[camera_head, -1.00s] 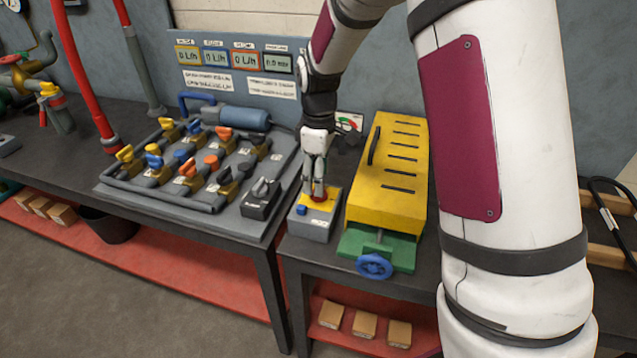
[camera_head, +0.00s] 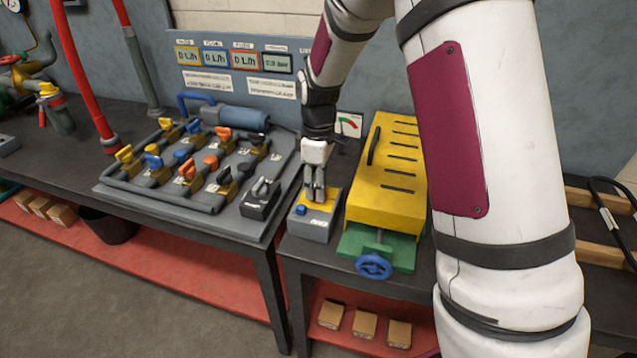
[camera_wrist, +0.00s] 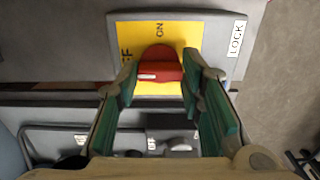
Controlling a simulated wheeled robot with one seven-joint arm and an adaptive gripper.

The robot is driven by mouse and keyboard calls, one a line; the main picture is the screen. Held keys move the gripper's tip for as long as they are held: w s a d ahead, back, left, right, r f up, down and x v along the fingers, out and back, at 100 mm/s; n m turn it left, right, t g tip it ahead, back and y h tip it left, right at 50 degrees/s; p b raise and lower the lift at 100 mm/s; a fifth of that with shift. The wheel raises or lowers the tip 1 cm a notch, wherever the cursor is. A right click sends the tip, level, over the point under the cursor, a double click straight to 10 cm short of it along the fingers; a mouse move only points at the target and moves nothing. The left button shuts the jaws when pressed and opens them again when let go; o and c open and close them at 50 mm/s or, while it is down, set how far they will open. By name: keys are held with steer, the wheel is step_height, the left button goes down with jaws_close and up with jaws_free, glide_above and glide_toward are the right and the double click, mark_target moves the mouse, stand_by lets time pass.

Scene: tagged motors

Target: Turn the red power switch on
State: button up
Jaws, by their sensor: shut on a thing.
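The red power switch (camera_wrist: 162,71) is a round red knob with a bar grip and a short white mark on its left part. It sits on a yellow plate (camera_wrist: 183,42) on a grey box (camera_head: 311,228). "ON" is printed above the knob in the wrist view, and the end of "OFF" shows at its left. My gripper (camera_wrist: 158,84) has its fingers on both sides of the knob's bar and is shut on it. In the head view my gripper (camera_head: 315,196) points down onto the box, and its fingers hide the knob.
A blue button (camera_head: 301,210) is on the same box, left of the fingers. A yellow slotted cabinet (camera_head: 390,165) with a blue handwheel (camera_head: 373,266) stands close at right. A valve panel (camera_head: 180,204) with several levers stands at left.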

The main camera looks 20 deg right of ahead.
steer(key=shift+m, duration=0.3)
steer(key=m, duration=0.4)
steer(key=m+p, duration=0.1)
steer(key=m, duration=0.8)
steer(key=shift+p, duration=0.4)
steer(key=shift+m+p, duration=0.35)
steer(key=shift+m, duration=1.75)
steer(key=o, duration=1.2)
steer(key=shift+c, duration=0.2)
